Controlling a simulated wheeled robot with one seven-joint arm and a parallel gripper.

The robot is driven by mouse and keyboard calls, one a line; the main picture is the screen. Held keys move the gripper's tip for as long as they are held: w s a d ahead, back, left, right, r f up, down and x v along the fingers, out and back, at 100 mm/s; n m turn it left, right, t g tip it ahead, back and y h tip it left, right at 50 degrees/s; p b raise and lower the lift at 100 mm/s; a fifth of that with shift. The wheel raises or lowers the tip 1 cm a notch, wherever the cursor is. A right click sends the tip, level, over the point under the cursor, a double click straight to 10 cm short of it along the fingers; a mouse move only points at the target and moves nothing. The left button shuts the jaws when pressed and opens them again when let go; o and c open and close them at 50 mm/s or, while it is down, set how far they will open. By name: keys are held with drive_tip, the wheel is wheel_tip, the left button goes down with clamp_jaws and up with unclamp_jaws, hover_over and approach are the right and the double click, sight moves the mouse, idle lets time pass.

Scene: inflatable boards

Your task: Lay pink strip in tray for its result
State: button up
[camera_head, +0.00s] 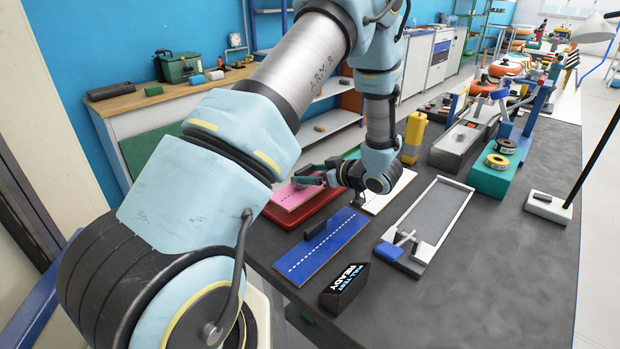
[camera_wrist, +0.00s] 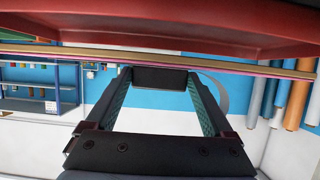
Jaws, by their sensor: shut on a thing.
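The pink strip (camera_head: 290,196), with a dashed white line, is at the red tray (camera_head: 292,222) left of my gripper (camera_head: 311,177). In the wrist view my gripper is shut on a dark block (camera_wrist: 160,78) between its green-padded fingers. The strip shows there edge-on as a thin pink and tan band (camera_wrist: 240,68), close to the red tray (camera_wrist: 160,32). The block appears to belong to the strip, but the join is hidden. I cannot tell whether the strip touches the tray floor. My wrist hides part of the far side.
A blue strip (camera_head: 300,262) with a dark block lies in front, and a pale strip (camera_head: 385,197) lies behind my wrist. A black box (camera_head: 345,290) reads READY. A grey railed fixture (camera_head: 432,215) and yellow bottle (camera_head: 413,137) stand right. The right tabletop (camera_head: 490,270) is clear.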

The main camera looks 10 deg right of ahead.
wheel_tip(320, 180, down, 2)
idle(0.4)
